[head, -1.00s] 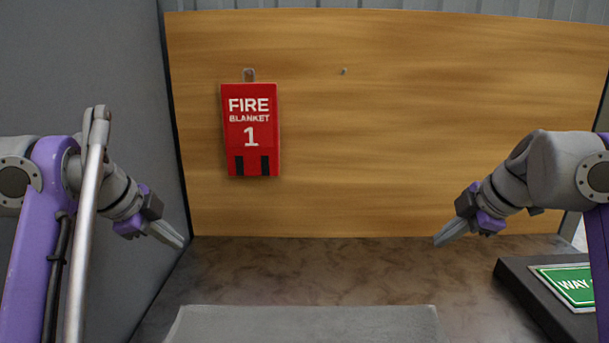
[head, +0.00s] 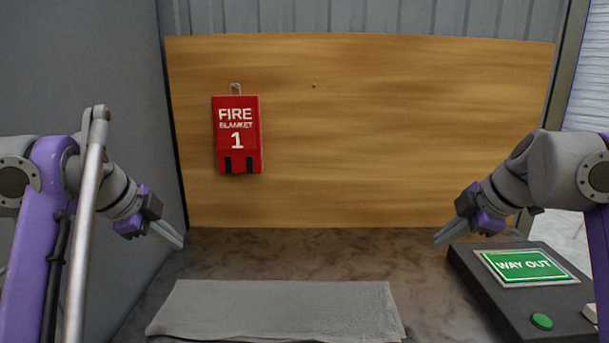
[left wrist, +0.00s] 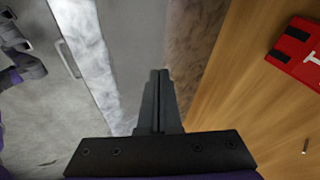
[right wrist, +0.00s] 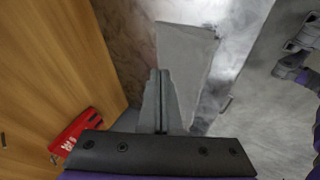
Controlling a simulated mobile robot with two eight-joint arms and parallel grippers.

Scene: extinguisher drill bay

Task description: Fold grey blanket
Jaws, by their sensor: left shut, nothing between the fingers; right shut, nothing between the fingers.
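The grey blanket (head: 275,308) lies flat on the brown counter in the lower middle of the head view, with a slightly uneven right edge. It also shows in the right wrist view (right wrist: 184,58), beyond the fingers. My left gripper (head: 180,243) is shut and empty, in the air to the left above the blanket's far side. My right gripper (head: 440,240) is shut and empty, in the air to the right of the blanket. Neither gripper touches it. Both pairs of closed fingers show in the left wrist view (left wrist: 159,76) and the right wrist view (right wrist: 160,76).
A red fire blanket pouch (head: 237,135) hangs on the wooden back board (head: 400,130). A dark box (head: 480,268) with a green WAY OUT sign (head: 526,266) and a green button (head: 542,321) stands at the right. A grey wall bounds the left side. The counter behind the blanket is clear.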

